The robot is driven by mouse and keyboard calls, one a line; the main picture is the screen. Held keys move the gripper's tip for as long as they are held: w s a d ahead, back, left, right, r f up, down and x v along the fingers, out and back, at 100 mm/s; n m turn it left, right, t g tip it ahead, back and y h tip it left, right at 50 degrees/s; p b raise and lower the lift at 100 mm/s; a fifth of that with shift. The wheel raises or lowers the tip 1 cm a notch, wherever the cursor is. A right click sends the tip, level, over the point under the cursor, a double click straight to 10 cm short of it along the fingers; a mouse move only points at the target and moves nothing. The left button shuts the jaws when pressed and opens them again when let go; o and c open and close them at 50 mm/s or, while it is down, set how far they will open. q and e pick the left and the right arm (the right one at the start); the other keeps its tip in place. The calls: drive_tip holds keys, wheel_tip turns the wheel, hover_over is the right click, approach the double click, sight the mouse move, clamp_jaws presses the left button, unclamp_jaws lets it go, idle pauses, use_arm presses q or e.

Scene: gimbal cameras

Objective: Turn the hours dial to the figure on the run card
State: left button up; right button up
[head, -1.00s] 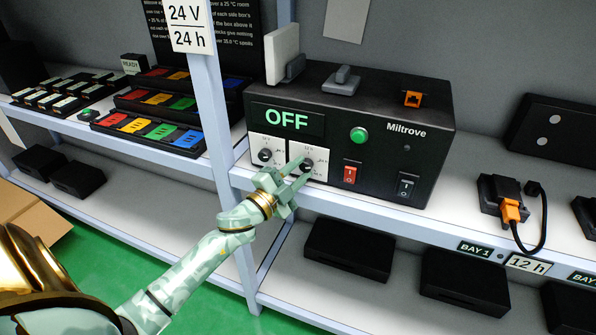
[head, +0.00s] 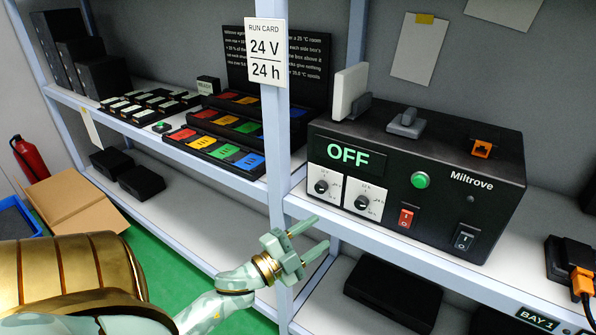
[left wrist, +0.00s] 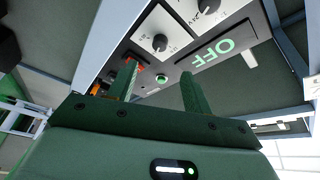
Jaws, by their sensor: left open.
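The run card (head: 266,52) hangs on the shelf post and reads 24 V and 24 h. The black Miltrove box (head: 440,175) shows OFF on its display (head: 347,155). Below are two dials on white plates: a left dial (head: 321,187) and a right dial (head: 361,202). In the left wrist view, a 24 V mark is by one dial (left wrist: 207,5); the other dial (left wrist: 160,42) appears to be the hours dial. Their pointer settings are too small to read surely. My left gripper (head: 323,230) is open and empty, below and left of the dials, apart from them.
The box has a green button (head: 420,180), a red switch (head: 406,217) and a black switch (head: 464,240). The shelf post (head: 277,130) stands left of the box, close to my left gripper. Trays of coloured blocks (head: 235,145) lie left of the post.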

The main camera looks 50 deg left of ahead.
use_arm(q)
drive_tip(key=s, duration=0.4)
drive_tip(key=shift+s+a+f, duration=0.1)
drive_tip(key=shift+a+f, duration=0.15)
drive_tip(key=shift+f, duration=0.1)
